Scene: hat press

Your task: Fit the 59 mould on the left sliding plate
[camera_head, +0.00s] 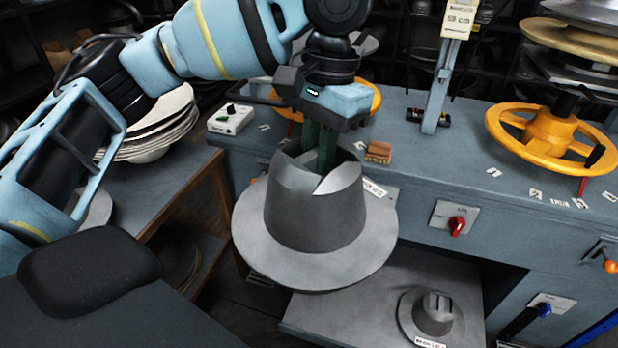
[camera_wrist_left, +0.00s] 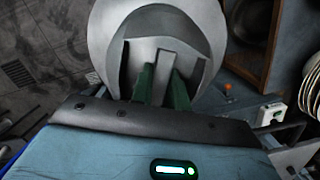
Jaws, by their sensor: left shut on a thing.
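My left gripper (camera_head: 318,150) is shut on a grey hat-shaped mould (camera_head: 315,215), its green fingers reaching down into the open top of the crown. The mould hangs upright, brim down, in front of the blue bench. In the left wrist view the mould (camera_wrist_left: 105,45) shows beyond the fingers (camera_wrist_left: 165,85), which close on a bar inside it. No 59 mark is readable on it. A grey sliding plate (camera_head: 370,290) lies lower, partly hidden by the brim; the mould appears above it, and the gap cannot be judged. My right gripper is not in view.
A smaller-looking grey mould with a label (camera_head: 432,315) stands on the plate's right part. The blue bench (camera_head: 420,165) carries a yellow handwheel (camera_head: 548,140), a wooden block (camera_head: 378,152) and a white switch box (camera_head: 231,118). Stacked pale hat shapes (camera_head: 160,130) stand on the left table.

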